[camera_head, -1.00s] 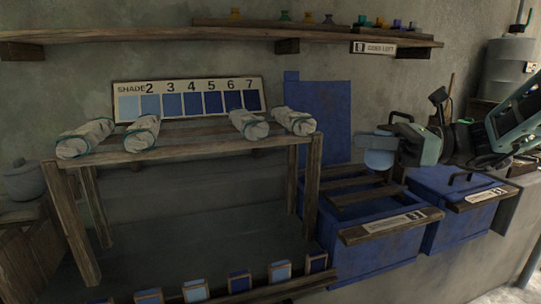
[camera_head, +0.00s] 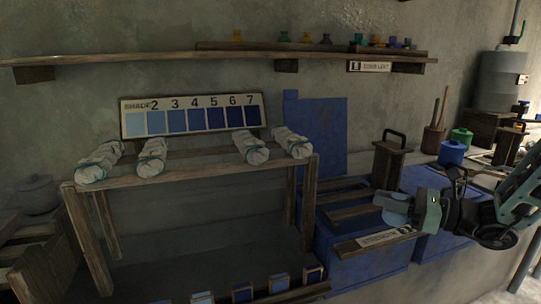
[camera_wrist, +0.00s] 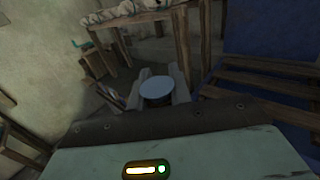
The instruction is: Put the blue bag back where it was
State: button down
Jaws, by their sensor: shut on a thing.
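My gripper (camera_wrist: 158,92) is shut on a pale blue, round-topped thing (camera_wrist: 157,87), which may be the blue bag. In the head view the pale blue thing (camera_head: 394,211) is held above the front of the slatted blue vat, at the right. It is apart from the wooden rack. The wooden rack (camera_head: 200,164) stands left of my gripper and carries several off-white rolled bundles (camera_head: 250,148) with teal ties. A shade board (camera_head: 191,115) with numbered blue swatches stands behind them. Small framed blue swatch blocks (camera_head: 242,292) line the rack's low front rail.
The slatted blue vat (camera_head: 365,265) has a strength label (camera_head: 380,239) in front. A wooden block with a handle (camera_head: 388,160) stands behind my gripper. A blue jar (camera_head: 452,152) and a green jar (camera_head: 462,137) are at right. A wall shelf (camera_head: 150,53) runs above. The rack's top middle is clear.

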jog(key=s+d+f+m+t+h+p, duration=0.3)
jog(key=s+f+m+t+h+p, duration=0.1)
jog(key=s+f+m+h+p, duration=0.1)
jog(key=s+d+f+m+t+h+p, duration=0.3)
jog(key=s+f+m+t+h+p, duration=0.1)
jog(key=f+m+h+p, duration=0.3)
jog(key=shift+s+d+f+t+h, duration=0.2)
jog(key=shift+s+f+t+h, duration=0.35)
jog(key=shift+f+h, duration=0.85)
jog(key=shift+s+r+h, duration=0.1)
jog(key=shift+r+h, duration=0.2)
jog(key=shift+a, duration=0.1)
